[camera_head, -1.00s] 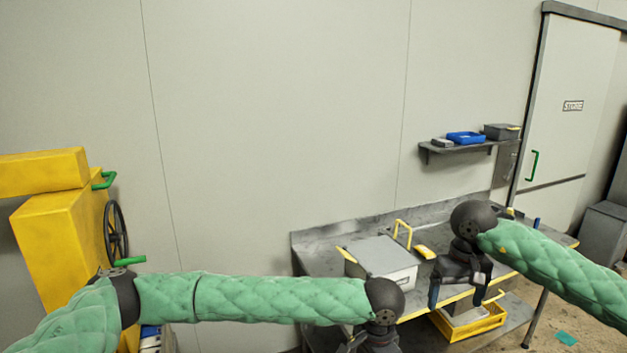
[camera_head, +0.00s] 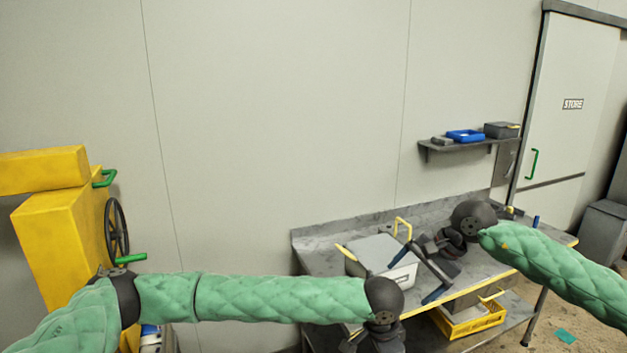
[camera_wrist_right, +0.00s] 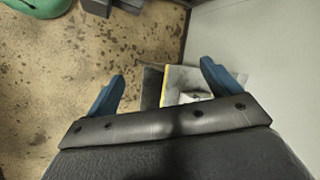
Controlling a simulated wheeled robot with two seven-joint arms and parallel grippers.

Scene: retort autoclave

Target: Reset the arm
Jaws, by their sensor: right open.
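My right gripper (camera_head: 419,273) is open and empty, in front of the white lidded box on the steel table in the head view. Its two blue fingers point to the left, one high and one low. In the right wrist view the blue fingers of this gripper (camera_wrist_right: 163,88) stand wide apart with nothing held between them. My left arm reaches in from the left, and its wrist is at the bottom edge of the head view. The left gripper's fingers are out of the frame.
The steel table (camera_head: 325,262) carries the white box (camera_head: 375,252) with a yellow handle. A yellow crate (camera_head: 470,322) sits on its lower shelf. A wall shelf (camera_head: 465,149) holds a blue tray (camera_head: 466,136). A yellow machine (camera_head: 62,240) with a handwheel stands left.

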